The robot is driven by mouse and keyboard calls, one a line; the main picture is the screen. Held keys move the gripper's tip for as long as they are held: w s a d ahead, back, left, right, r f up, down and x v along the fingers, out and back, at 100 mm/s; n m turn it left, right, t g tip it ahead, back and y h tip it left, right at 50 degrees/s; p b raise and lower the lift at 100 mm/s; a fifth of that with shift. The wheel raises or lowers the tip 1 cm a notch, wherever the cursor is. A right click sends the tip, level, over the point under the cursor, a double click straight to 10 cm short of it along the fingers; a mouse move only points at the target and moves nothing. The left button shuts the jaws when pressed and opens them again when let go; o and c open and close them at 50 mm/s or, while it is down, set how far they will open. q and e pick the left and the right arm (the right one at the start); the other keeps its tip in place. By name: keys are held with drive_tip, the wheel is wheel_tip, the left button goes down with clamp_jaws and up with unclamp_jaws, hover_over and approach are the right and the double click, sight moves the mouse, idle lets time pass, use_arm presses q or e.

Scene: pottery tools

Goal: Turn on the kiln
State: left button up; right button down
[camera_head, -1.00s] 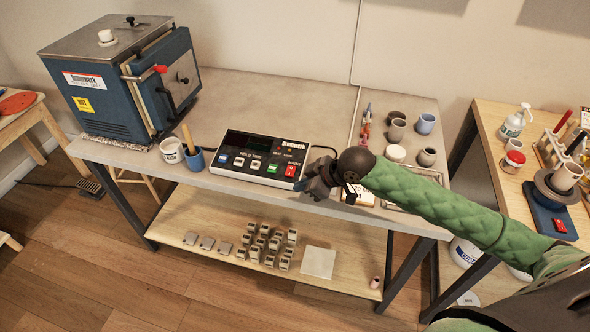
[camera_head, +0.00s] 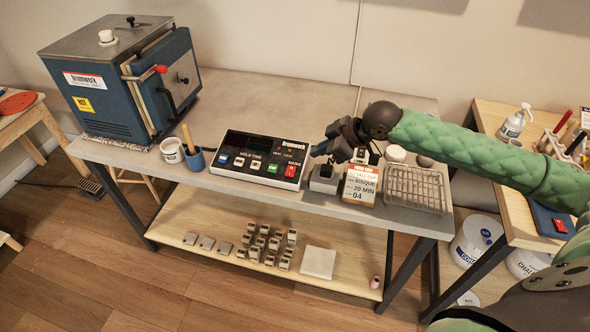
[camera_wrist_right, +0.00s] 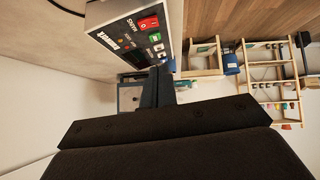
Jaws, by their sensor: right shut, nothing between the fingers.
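In the right wrist view the box (camera_wrist_right: 107,39) and the red switch (camera_wrist_right: 148,23) show close to the fingers. My right gripper (camera_head: 320,150) is shut and empty, just right of the box. Its fingers (camera_wrist_right: 158,78) also show in the wrist view. My left gripper is out of view.
A card reading bisque, 20 min, 04 (camera_head: 361,187) and a wire rack (camera_head: 415,189) stand right of the box. A small grey block (camera_head: 323,180) is below my gripper. A white pot (camera_head: 172,151) and blue cup (camera_head: 195,161) stand left. Table behind the box is clear.

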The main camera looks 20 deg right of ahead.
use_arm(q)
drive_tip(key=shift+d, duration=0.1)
use_arm(e)
drive_tip(key=p, duration=0.4)
hover_over(286, 174)
drive_tip(key=s+d, duration=0.2)
drive_tip(key=f, duration=0.6)
drive_tip(key=shift+s+d+f, duration=0.1)
drive_tip(key=shift+s+f, duration=0.1)
drive_tip(key=f, duration=0.1)
drive_tip(key=f+p, duration=0.2)
drive_tip(key=shift+w+f, duration=0.25)
drive_tip(key=shift+f, duration=0.05)
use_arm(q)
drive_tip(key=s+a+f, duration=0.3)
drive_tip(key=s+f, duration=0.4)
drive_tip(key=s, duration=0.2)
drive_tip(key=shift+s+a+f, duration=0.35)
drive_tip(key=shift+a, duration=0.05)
use_arm(e)
drive_tip(key=shift+f, duration=0.55)
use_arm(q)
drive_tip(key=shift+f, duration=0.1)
use_arm(e)
drive_tip(key=shift+w, duration=0.1)
